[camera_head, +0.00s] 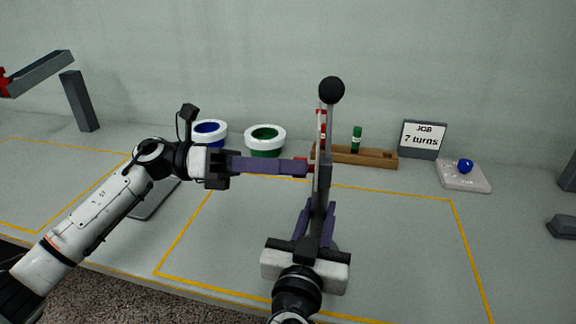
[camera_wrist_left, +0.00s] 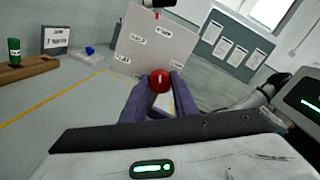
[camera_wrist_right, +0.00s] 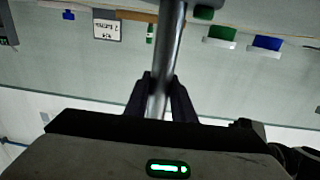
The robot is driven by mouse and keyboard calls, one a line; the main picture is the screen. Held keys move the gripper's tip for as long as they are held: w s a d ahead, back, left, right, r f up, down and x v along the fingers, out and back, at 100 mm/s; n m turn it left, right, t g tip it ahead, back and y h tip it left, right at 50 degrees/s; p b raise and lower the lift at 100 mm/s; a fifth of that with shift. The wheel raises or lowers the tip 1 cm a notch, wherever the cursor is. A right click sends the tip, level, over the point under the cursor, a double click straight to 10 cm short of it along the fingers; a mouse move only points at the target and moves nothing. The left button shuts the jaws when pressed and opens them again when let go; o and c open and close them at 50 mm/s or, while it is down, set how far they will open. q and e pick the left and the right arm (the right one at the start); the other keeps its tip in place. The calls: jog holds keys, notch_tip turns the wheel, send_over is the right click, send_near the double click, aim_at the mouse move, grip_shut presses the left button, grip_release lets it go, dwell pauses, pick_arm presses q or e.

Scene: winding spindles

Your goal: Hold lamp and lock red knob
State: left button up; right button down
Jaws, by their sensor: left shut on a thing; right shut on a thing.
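The red knob (camera_wrist_left: 159,81) sits between the fingertips of my left gripper (camera_wrist_left: 159,92), in front of a pale panel (camera_wrist_left: 155,45) with small labels. In the head view my left gripper (camera_head: 303,167) reaches in from the left and is shut on the knob at the side of the upright lamp. The lamp is seen nearly edge-on, with a black ball (camera_head: 331,90) at its top. My right gripper (camera_head: 318,210) is shut on the lamp's grey post (camera_wrist_right: 167,50), lower down. The lamp's base is hidden behind my right gripper.
Behind stand a white-rimmed blue pot (camera_head: 209,130), a white-rimmed green pot (camera_head: 265,138), a wooden rack (camera_head: 375,159) with a green bottle (camera_head: 356,140), and a sign (camera_head: 423,138) reading "JOB 7 turns". A pale plate (camera_head: 465,180) holds a blue knob (camera_head: 465,166). The table at right front is clear.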

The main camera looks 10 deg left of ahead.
pick_arm(q)
jog(key=shift+r, duration=0.35)
pick_arm(e)
jog(key=shift+f, duration=0.5)
pick_arm(q)
jog(key=o, duration=0.9)
jog(key=shift+o, duration=0.8)
jog(key=shift+f, duration=0.25)
jog(key=s+a, duration=0.1)
jog(key=a, duration=1.1)
jog(key=shift+s, duration=0.3)
pick_arm(e)
jog(key=c, duration=1.4)
grip_release()
jog(key=shift+r, duration=0.25)
